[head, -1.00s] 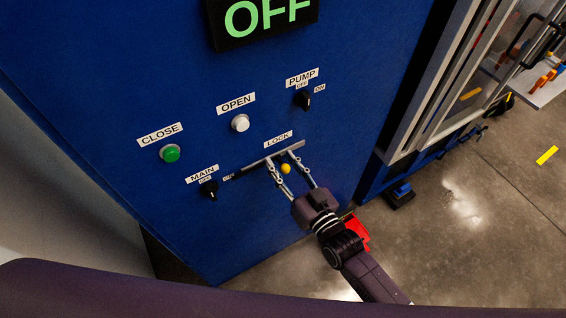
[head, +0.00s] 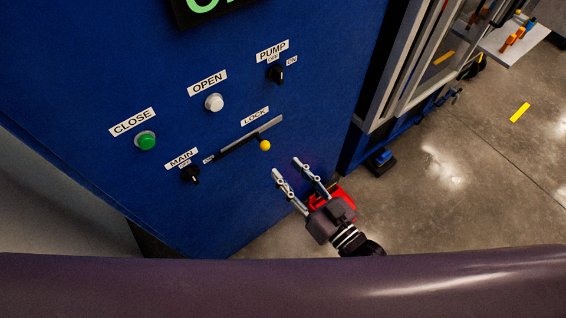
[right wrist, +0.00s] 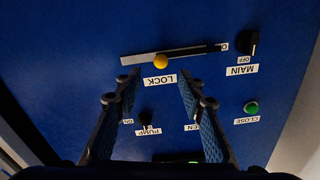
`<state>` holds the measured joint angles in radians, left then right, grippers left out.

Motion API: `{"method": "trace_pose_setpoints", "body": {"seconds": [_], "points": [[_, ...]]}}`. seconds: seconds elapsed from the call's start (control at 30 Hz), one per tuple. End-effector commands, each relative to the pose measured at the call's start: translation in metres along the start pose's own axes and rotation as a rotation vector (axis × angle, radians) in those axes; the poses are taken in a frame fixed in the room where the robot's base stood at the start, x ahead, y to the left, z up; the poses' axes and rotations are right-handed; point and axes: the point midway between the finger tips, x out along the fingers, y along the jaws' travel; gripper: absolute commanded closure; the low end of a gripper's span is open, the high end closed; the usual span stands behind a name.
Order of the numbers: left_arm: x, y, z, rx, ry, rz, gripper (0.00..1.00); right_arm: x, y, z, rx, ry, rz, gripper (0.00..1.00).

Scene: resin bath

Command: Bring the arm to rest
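My right gripper (head: 287,167) is open and empty in the head view, below and to the right of the LOCK bar (head: 251,134) on the blue cabinet (head: 320,90). The bar is grey and black with a yellow knob (head: 265,145) beside it. In the right wrist view, the fingers (right wrist: 157,76) are spread apart, with the LOCK label (right wrist: 161,80) between them and the yellow knob (right wrist: 160,61) beyond their tips. Nothing lies between the fingers. My left gripper is in neither view.
The panel also carries a green CLOSE button (head: 146,141), a white OPEN button (head: 214,102), a MAIN switch (head: 190,174) and a PUMP switch (head: 275,73). A red object (head: 343,193) is behind my gripper. Open floor (head: 470,210) lies to the right.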

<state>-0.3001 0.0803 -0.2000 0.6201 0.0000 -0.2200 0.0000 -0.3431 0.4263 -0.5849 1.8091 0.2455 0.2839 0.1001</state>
Motion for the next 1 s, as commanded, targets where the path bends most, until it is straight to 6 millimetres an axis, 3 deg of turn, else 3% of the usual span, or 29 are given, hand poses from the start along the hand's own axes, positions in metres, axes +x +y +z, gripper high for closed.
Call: {"method": "trace_pose_setpoints", "body": {"seconds": [0.57,0.67,0.77,0.87,1.0], "points": [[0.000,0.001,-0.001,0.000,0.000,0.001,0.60,-0.001,0.001,0.001,-0.001,-0.002,0.001,0.63],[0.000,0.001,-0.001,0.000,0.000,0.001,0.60,-0.002,0.008,0.014,-0.007,-0.028,0.017,0.63],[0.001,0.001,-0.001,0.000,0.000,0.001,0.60,-0.007,0.029,0.050,-0.025,-0.103,0.062,0.63],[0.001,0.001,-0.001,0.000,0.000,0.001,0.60,-0.021,0.061,0.107,-0.047,-0.229,0.132,0.63],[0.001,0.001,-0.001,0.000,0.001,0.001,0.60,-0.061,0.104,0.198,-0.061,-0.441,0.239,0.63]]}}
